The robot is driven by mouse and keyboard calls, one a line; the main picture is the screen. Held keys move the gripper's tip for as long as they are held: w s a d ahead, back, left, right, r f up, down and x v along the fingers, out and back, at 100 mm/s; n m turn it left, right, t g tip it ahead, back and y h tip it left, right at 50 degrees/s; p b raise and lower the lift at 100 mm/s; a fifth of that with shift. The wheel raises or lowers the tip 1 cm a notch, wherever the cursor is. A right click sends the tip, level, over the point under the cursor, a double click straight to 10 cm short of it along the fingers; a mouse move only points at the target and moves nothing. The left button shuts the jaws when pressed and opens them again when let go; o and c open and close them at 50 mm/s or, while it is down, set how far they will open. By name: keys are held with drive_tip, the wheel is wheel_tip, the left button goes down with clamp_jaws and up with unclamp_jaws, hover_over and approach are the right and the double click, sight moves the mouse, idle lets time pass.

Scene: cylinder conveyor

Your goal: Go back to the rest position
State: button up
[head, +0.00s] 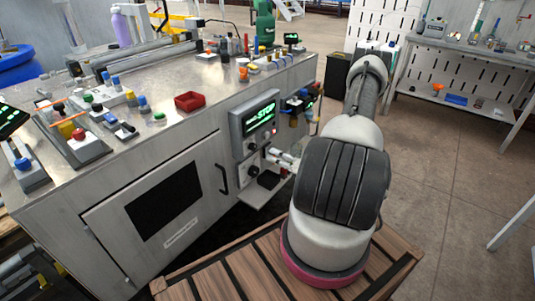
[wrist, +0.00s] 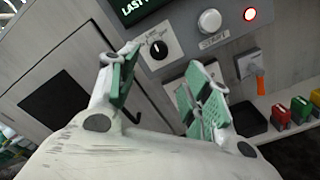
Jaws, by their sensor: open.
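My gripper (wrist: 165,78) is open in the wrist view, its two green-padded fingers apart with nothing between them. It points at the front panel of the metal bench. A black rotary knob (wrist: 157,49) shows between and beyond the fingertips, and a round white button (wrist: 209,21) is up and to the right of it. In the head view my gripper (head: 283,162) is low beside the control panel, partly hidden by my arm. The green-lit screen (head: 261,119) is above it. I cannot tell how far the fingertips are from the panel.
The metal bench (head: 190,105) holds a red tray (head: 189,101) and many small coloured parts. A small shelf (head: 255,192) juts out below the panel. A red light (wrist: 250,14) glows on the panel.

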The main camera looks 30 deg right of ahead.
drive_tip(key=shift+s+d, duration=0.15)
drive_tip(key=shift+s, duration=0.4)
drive_tip(key=shift+f, duration=0.1)
